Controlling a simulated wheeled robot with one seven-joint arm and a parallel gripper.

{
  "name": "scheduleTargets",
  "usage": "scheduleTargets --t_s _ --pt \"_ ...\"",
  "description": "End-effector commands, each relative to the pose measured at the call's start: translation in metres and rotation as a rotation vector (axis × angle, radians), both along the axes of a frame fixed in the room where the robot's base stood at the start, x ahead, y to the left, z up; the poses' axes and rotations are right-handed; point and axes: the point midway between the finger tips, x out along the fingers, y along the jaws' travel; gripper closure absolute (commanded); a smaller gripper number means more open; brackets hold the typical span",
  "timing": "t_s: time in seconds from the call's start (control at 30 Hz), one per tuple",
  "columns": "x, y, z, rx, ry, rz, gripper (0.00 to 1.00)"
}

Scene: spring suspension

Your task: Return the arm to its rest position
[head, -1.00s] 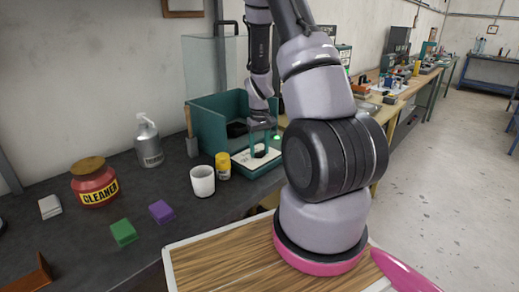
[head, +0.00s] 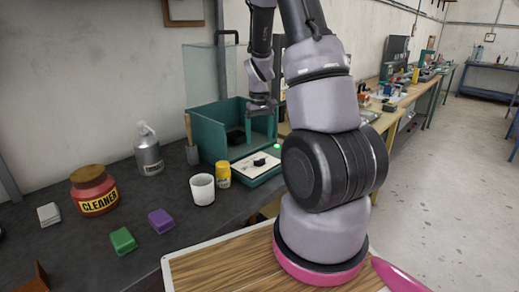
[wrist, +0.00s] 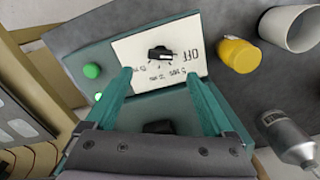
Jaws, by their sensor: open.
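My gripper (wrist: 162,98) is open and empty, with its two teal fingers spread above the machine in the wrist view. In the head view my arm reaches over the bench and the gripper (head: 262,118) hangs in front of the teal open-topped machine (head: 206,127). Its white control panel (head: 243,171) carries a black knob (wrist: 162,53) and printed marks including OFF. The fingertips are apart from the knob, which also shows in the head view (head: 259,162). A green button (wrist: 92,71) sits beside the panel, with a lit green lamp below it.
A white cup (head: 202,189), yellow container (head: 222,173), grey metal bottle (head: 148,154) and red cleaner jar (head: 93,190) stand on the dark bench. Green (head: 123,240) and purple (head: 161,220) blocks lie nearer. A clear panel (head: 205,75) rises behind the machine.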

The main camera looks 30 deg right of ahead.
Motion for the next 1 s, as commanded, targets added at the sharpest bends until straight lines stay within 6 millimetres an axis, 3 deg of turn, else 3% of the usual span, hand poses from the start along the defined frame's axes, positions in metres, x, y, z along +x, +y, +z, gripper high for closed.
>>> scheduleTargets --t_s 0.2,0.77,0.87,1.0 --pt "0.0 0.001 0.022 0.001 0.0 0.0 0.12" --pt "0.0 0.001 0.025 0.002 -0.002 -0.001 0.12" --pt "-0.002 0.006 0.039 0.009 -0.024 -0.013 0.12" --pt "-0.011 0.024 0.084 0.037 -0.099 -0.053 0.12"
